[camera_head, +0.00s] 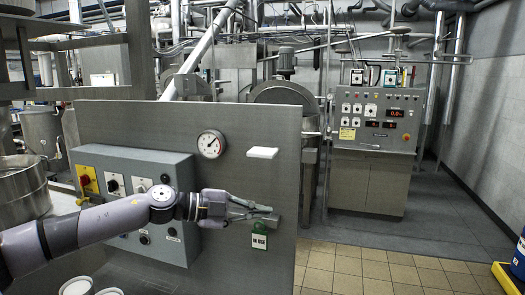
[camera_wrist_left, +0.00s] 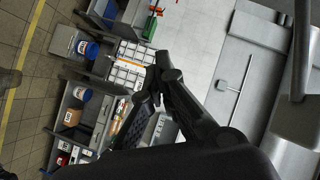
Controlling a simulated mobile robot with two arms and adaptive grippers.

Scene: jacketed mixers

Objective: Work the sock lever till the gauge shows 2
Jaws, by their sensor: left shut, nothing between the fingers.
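A round white gauge (camera_head: 211,144) is on the upright grey panel (camera_head: 245,115) in the head view. Its numbers and reading are too small to tell. To its right a white block (camera_head: 262,152) sticks out from the panel. Below, a grey handle-like piece (camera_head: 268,220) sits beside my left gripper (camera_head: 268,210), above a green tag (camera_head: 260,240). I cannot tell which piece is the sock lever, or whether the gripper touches the grey one. In the left wrist view my left gripper (camera_wrist_left: 159,68) is shut, with nothing between its fingers. My right gripper is not in view.
A control box (camera_head: 135,190) with a yellow-backed red switch and several knobs sits on the panel, behind my left arm. A control console (camera_head: 375,120) stands at the back right. Tiled floor (camera_head: 350,270) is clear right of the panel. A blue drum (camera_head: 518,258) stands far right.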

